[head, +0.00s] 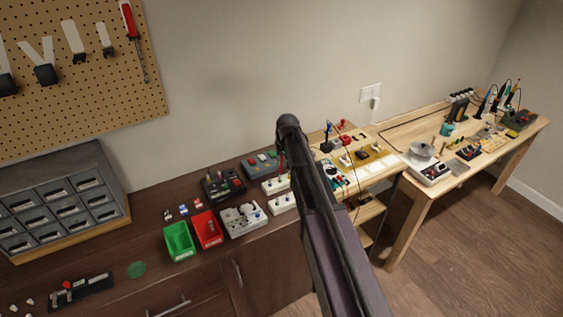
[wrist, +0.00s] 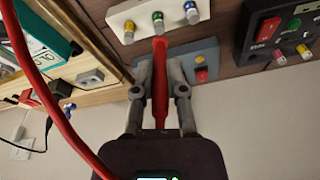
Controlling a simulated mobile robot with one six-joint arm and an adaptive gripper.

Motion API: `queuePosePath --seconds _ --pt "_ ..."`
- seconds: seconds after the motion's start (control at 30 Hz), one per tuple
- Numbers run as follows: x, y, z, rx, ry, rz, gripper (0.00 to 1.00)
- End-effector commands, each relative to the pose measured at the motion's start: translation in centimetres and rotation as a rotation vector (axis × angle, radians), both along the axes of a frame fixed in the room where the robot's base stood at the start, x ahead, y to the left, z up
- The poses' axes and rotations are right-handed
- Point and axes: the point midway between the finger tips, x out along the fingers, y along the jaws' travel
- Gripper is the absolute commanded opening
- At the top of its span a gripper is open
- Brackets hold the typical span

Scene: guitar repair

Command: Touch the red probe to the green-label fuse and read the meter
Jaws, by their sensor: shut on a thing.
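My gripper (wrist: 160,92) is shut on the red probe (wrist: 160,66), with one finger on each side of it. The probe points toward a white block (wrist: 174,14) bearing three upright fuses. A teal-edged device (wrist: 40,38), possibly the meter, is cut off at the left, and no reading is legible. In the head view my arm hides most of the gripper.
A red cable (wrist: 28,70) curves along the left of the wrist view. A grey box (wrist: 200,64) and a dark box with coloured knobs (wrist: 281,32) are close by. In the head view, a green bin (head: 179,241) and a red bin (head: 207,229) stand on the dark bench.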

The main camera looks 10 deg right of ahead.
Motion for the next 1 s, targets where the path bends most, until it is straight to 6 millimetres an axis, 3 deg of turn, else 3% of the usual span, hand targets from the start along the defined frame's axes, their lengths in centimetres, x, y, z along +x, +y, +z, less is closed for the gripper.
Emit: queuePosePath --seconds 1.0 --pt "0.00 -0.10 -0.86 0.000 0.000 -0.001 0.00"
